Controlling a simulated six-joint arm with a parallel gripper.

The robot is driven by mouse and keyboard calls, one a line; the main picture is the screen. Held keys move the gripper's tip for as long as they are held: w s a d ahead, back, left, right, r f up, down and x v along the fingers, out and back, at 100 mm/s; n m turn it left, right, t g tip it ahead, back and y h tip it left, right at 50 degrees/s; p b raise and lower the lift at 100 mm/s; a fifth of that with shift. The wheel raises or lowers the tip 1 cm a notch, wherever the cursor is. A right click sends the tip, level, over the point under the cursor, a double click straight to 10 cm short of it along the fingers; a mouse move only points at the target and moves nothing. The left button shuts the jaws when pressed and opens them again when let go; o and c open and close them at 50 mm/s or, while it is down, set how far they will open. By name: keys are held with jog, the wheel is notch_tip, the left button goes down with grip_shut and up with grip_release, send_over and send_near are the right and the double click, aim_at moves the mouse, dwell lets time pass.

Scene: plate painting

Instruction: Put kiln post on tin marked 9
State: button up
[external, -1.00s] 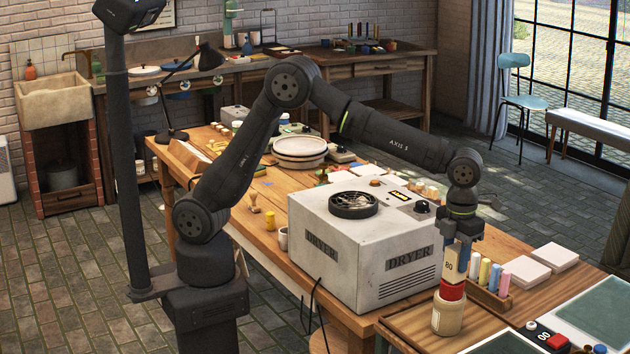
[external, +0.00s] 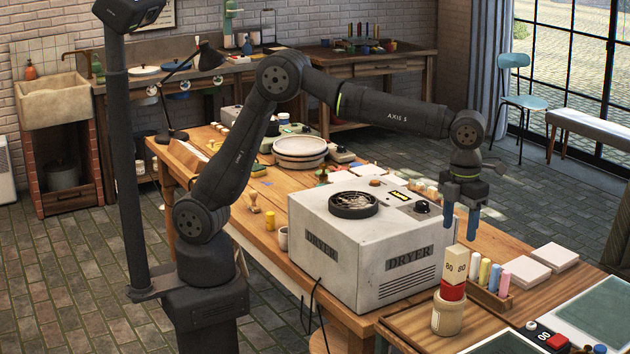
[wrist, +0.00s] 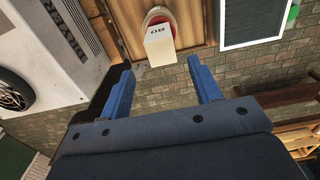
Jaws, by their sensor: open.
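A pale upright block marked 80, which looks like the kiln post (external: 455,264), stands on the red top (external: 452,291) of a cream round tin (external: 446,315). No 9 can be read on the tin. The post also shows in the wrist view (wrist: 160,48), beyond the fingertips, with the red top partly hidden behind it. My gripper (external: 461,225) is open and empty above the post, its fingers pointing down and apart from it. In the wrist view the blue fingers (wrist: 164,78) are spread wide with nothing between them.
The grey dryer (external: 375,250) stands close to the left of the tin. A wooden rack (external: 489,297) with coloured sticks is just to the right, and white tiles (external: 527,268) lie beyond it. A small box with a red button (external: 556,342) is at the front right.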

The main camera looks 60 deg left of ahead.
aim_at(457, 249)
notch_tip(457, 249, up, 4)
jog(key=shift+f, duration=0.1)
dwell(0.4)
notch_tip(457, 249, down, 12)
jog(key=shift+f, duration=0.15)
notch_tip(457, 249, up, 3)
jog(key=shift+f, duration=0.2)
jog(key=shift+r, duration=0.8)
